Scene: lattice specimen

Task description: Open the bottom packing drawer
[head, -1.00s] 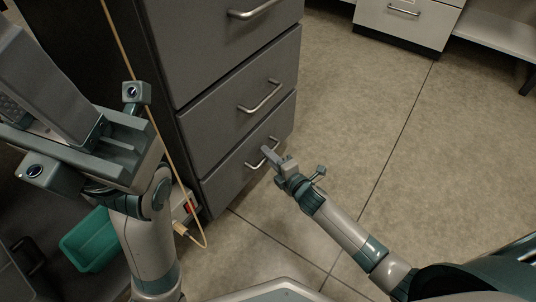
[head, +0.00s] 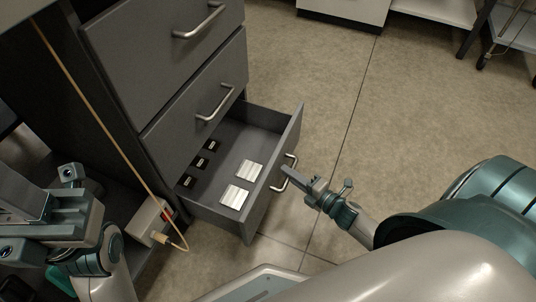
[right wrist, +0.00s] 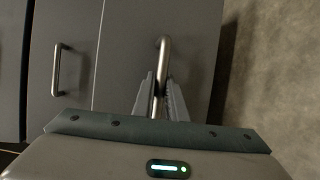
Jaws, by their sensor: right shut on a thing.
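The bottom packing drawer (head: 262,207) of the grey cabinet stands pulled out, its inside showing in the head view. Its metal bar handle (head: 292,160) is on the front face. My right gripper (head: 287,173) is shut on this handle. In the right wrist view the two fingers (right wrist: 160,95) lie on either side of the handle bar (right wrist: 164,46). My left gripper (head: 48,218) is at the left edge of the head view, away from the drawer; its finger gap is not clear.
Inside the drawer lie two pale ribbed blocks (head: 235,196) and several small dark pieces (head: 201,162). The upper drawers (head: 200,106) are shut. A tan cable runs down to a box (head: 150,220) beside the cabinet. Bare floor (head: 330,75) lies right of the drawer.

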